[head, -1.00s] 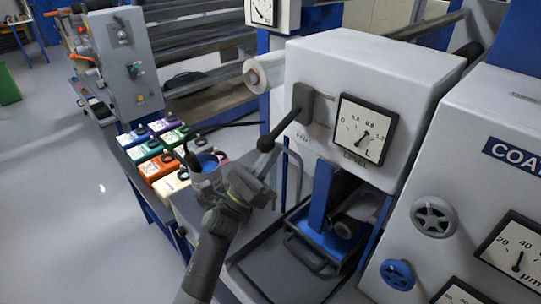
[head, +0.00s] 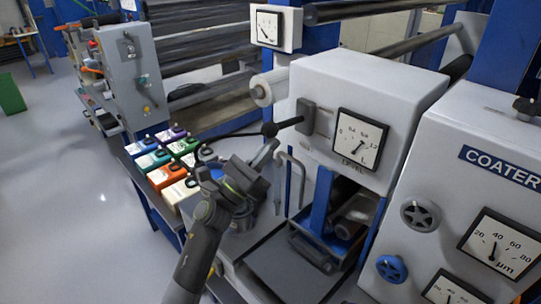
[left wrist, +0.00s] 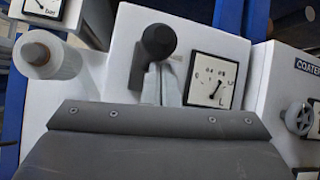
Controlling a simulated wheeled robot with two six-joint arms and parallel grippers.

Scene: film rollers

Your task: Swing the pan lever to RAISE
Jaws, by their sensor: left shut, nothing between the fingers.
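The pan lever is a dark rod with a round black knob (head: 269,129) and a dark grey pivot block (head: 306,117) on the white machine face. It points left and slightly down from the block. In the left wrist view the knob (left wrist: 158,38) stands upper centre, above the grey gripper body. My left gripper (head: 271,149) is shut and empty just below the knob; I cannot tell whether it touches. No RAISE label is readable. The LEVEL gauge (head: 359,139) is right of the lever. My right gripper is out of view.
Several coloured containers (head: 167,173) stand on the bench at left. A bent grey pipe (head: 290,180) runs below the lever. The COATER cabinet (head: 470,130) with a grey handwheel (head: 420,215) and a blue handwheel (head: 391,269) is at right.

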